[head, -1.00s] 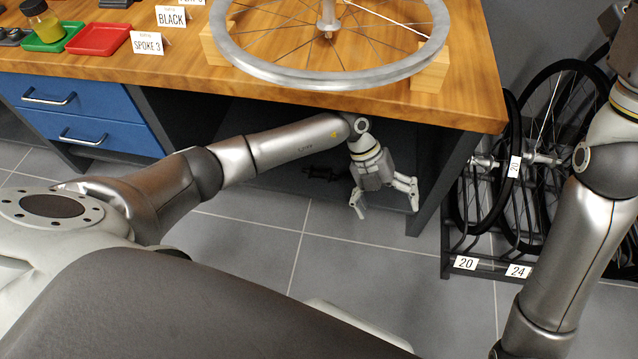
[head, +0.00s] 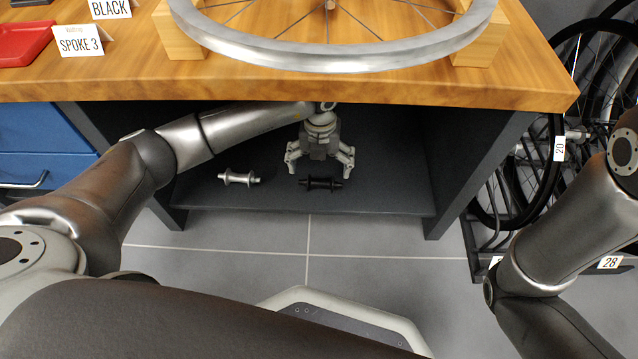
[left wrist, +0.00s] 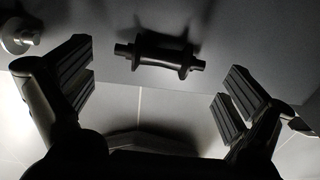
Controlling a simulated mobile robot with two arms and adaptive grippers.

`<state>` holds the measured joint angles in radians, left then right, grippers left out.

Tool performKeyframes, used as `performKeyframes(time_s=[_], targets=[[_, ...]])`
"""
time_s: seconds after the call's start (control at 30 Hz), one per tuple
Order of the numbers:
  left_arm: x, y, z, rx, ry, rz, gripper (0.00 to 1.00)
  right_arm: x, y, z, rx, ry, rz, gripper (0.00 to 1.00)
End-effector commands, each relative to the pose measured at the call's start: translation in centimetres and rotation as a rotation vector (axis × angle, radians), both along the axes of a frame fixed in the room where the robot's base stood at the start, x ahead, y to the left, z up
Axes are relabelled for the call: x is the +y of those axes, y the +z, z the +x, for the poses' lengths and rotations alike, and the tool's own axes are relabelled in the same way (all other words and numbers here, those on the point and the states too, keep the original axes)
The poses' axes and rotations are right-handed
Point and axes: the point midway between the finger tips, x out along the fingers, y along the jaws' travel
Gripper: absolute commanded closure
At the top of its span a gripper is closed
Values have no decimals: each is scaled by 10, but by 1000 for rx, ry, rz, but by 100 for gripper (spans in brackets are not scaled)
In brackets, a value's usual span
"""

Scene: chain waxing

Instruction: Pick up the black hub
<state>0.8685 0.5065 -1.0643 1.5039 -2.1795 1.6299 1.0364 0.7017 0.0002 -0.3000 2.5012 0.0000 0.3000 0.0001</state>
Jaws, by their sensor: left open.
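The black hub (head: 320,184) lies on its side on the dark shelf under the workbench. My left gripper (head: 319,170) is open just above it, with its fingers spread to either side. In the left wrist view the black hub (left wrist: 160,54) lies ahead of and between the open fingers of the left gripper (left wrist: 160,95), apart from both. A silver hub (head: 239,178) lies on the same shelf to the left; part of it shows in the left wrist view (left wrist: 18,36). My right arm shows at the right edge, but its gripper is out of view.
The shelf (head: 400,196) lies under the wooden bench top (head: 330,90), between dark side panels. A wheel rim (head: 340,56) rests on wooden blocks above. Blue drawers (head: 45,150) stand left and a wheel rack right.

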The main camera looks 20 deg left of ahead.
Motion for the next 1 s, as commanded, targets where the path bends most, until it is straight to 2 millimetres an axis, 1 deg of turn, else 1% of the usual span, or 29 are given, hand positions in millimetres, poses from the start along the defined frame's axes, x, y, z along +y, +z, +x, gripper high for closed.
performKeyframes(time_s=[0.17,0.3,0.43,0.53,0.77,0.8,0.87,1.0], targets=[[-2,-15,-3,1,0,0,0,0,-16,0,1,0,0,60],[-5,-31,-7,0,-1,0,0,0,-33,0,1,0,0,60],[-5,-46,-8,1,0,0,0,0,-46,0,1,0,0,60],[-5,-51,-8,0,0,-1,0,0,-49,0,1,0,0,60],[-5,-49,-7,0,0,-1,0,0,-48,0,1,0,0,60],[-5,-49,-7,0,0,-1,1,0,-48,0,1,0,0,60],[-5,-49,-7,0,0,-1,9,0,-48,0,1,1,-1,60],[-5,-49,-7,0,0,-1,27,0,-48,0,1,0,0,60]])
